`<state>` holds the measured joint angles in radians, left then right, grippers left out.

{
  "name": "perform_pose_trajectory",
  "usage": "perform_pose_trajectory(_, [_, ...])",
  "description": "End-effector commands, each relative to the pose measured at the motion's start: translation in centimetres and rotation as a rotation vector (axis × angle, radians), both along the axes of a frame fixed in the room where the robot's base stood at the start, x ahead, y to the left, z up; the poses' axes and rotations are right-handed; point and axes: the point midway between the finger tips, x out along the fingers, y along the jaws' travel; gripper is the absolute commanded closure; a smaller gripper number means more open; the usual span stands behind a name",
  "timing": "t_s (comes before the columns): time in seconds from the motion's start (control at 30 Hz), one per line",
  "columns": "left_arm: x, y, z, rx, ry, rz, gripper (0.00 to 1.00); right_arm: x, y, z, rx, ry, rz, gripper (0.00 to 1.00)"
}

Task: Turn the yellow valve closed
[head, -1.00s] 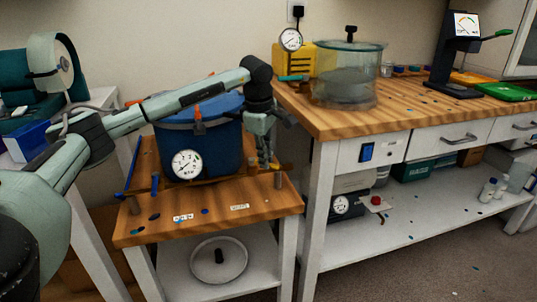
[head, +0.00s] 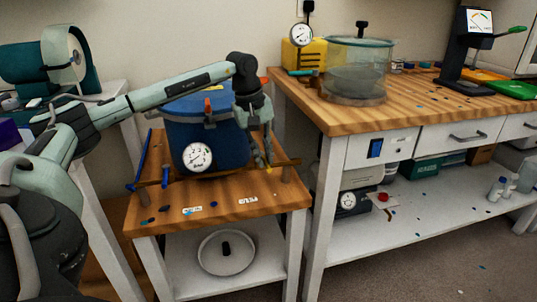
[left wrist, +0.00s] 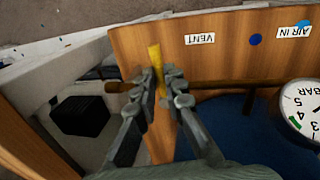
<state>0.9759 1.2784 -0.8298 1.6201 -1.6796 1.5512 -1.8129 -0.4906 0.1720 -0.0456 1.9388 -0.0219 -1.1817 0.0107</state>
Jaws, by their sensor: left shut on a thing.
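The yellow valve handle (left wrist: 154,58) stands out in the left wrist view, close to the VENT label (left wrist: 205,39) on the wooden top. My left gripper (left wrist: 160,84) is shut on it, with one finger on each side. In the head view my left gripper (head: 264,160) points down at the right side of the blue pressure pot (head: 215,133). Only a small yellow bit of the valve handle (head: 268,170) shows there below the fingers. My right gripper is in neither view.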

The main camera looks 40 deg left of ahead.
Motion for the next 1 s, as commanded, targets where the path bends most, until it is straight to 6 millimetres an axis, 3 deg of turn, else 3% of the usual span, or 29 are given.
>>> perform_pose_trajectory(0.7, [-0.21,0.12,-0.04,-0.001,0.001,-0.081,1.0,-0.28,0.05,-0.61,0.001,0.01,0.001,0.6])
perform_pose_trajectory(0.73, [-0.22,0.12,-0.04,-0.001,0.001,-0.081,0.89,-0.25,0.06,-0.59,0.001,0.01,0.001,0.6])
perform_pose_trajectory(0.9, [-0.21,0.14,-0.04,0.0,0.001,-0.08,0.68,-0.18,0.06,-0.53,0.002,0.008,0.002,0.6])
perform_pose_trajectory(1.0, [-0.2,0.15,-0.04,0.0,0.001,-0.079,0.68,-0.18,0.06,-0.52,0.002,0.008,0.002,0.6])
